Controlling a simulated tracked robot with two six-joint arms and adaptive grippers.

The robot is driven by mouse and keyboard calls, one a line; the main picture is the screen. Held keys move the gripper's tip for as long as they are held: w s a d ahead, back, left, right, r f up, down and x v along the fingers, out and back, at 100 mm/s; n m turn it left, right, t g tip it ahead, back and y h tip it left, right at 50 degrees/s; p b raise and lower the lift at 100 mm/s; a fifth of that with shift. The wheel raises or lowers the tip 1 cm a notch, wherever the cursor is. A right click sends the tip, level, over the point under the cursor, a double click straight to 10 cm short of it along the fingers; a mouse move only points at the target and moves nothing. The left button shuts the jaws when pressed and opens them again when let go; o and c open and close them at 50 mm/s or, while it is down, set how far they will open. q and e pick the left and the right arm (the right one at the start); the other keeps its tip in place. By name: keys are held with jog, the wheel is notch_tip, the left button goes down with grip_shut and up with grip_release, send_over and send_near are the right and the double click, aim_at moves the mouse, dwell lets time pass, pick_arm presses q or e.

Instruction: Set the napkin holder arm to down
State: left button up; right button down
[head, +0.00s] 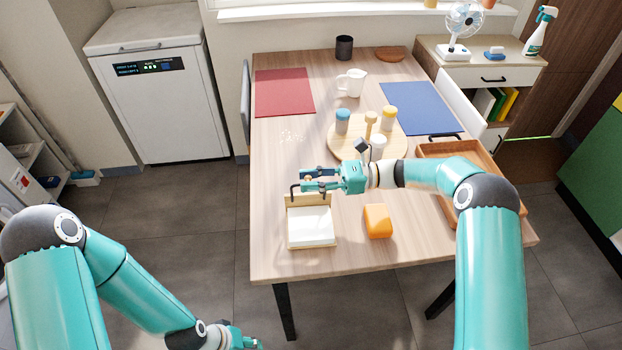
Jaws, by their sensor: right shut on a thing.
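The napkin holder (292,236) is a light wooden tray near the table's front left, with a stack of white napkins (312,228) in it. Its dark arm (293,189) shows at the back edge of the holder, raised above the napkins. My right gripper (306,179) reaches in from the right and is shut on the holder arm at the back of the holder; its fingers hide part of that arm. My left gripper (243,342) is low at the bottom edge, off the table, and partly cut off, so its jaws cannot be read.
An orange block (378,221) stands just right of the holder. A wooden tray (431,151) lies at the right, partly behind my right arm. A round board (340,147) with several jars, a white jug (351,82) and red (284,92) and blue (420,108) mats lie farther back.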

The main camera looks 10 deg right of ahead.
jog(key=shift+s+n+b, duration=0.25)
jog(key=shift+n+b, duration=0.25)
jog(key=s+n+b, duration=0.1)
jog(key=n+b, duration=0.1)
jog(key=b, duration=0.1)
jog(key=s+f+n+b, duration=0.1)
jog(key=s+n+b, duration=0.1)
jog(key=shift+s+f+n+b, duration=0.1)
jog(key=shift+f+n+b, duration=0.1)
jog(key=shift+n+b, duration=0.15)
jog(key=shift+s+n+b, duration=0.45)
jog(key=shift+n+b, duration=0.3)
jog(key=shift+b, duration=0.05)
